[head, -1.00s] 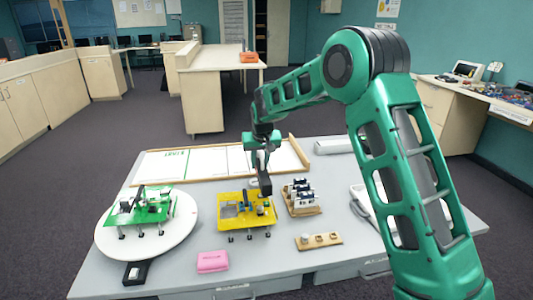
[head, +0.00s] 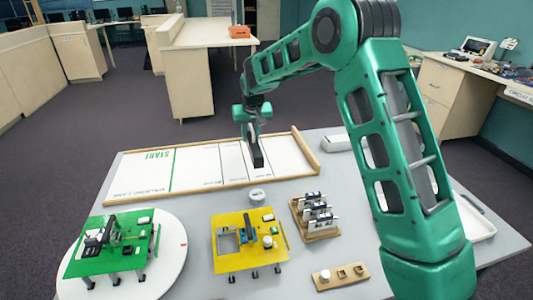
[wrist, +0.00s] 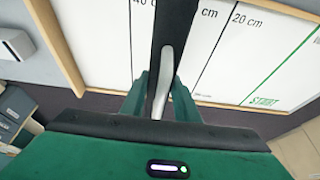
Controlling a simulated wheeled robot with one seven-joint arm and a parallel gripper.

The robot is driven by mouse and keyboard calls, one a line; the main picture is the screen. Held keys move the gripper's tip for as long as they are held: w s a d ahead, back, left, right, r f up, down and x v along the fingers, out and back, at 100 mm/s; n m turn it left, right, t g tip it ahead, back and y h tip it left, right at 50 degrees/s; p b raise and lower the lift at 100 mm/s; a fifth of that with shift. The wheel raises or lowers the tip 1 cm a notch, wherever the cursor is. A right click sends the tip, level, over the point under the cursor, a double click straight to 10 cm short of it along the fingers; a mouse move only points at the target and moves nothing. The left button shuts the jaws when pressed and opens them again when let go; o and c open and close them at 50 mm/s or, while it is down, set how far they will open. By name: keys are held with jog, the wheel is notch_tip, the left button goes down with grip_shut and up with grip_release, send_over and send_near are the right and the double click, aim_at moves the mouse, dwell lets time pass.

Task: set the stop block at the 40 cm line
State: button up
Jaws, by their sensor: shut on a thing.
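The stop block (head: 257,155) is a dark, upright bar held in my gripper (head: 252,128), over the right part of the white track board (head: 197,167). In the wrist view the stop block (wrist: 174,28) stands between my gripper's fingers (wrist: 160,92). The board shows a green START line at the left and thin black lines further right. In the wrist view the 40 cm line (wrist: 130,30) runs just left of the block, with the 20 cm line (wrist: 219,42) to its right. The block hides part of another label. I cannot tell whether its foot touches the board.
A wooden rail (head: 305,152) closes the board's right end. Nearer me stand a round grey-white piece (head: 258,195), a yellow platform (head: 228,262), a rack of small parts (head: 317,216) and a green platform (head: 130,262) on a white disc. Bare grey table lies between them.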

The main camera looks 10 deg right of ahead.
jog(key=shift+w, duration=0.3)
jog(key=shift+w+d+f, duration=0.1)
jog(key=shift+w+d, duration=0.15)
jog(key=shift+d, duration=0.05)
jog(key=w+d+f, duration=0.2)
jog(key=d, duration=0.1)
jog(key=w+d+f, duration=0.4)
jog(key=d, duration=0.1)
jog(key=shift+w+d+f, duration=0.3)
jog(key=shift+d+f, duration=0.05)
jog(key=shift+f, duration=2.05)
jog(key=o, duration=1.2)
jog(key=shift+d, duration=0.1)
jog(key=v, duration=1.2)
jog(key=shift+s, duration=0.1)
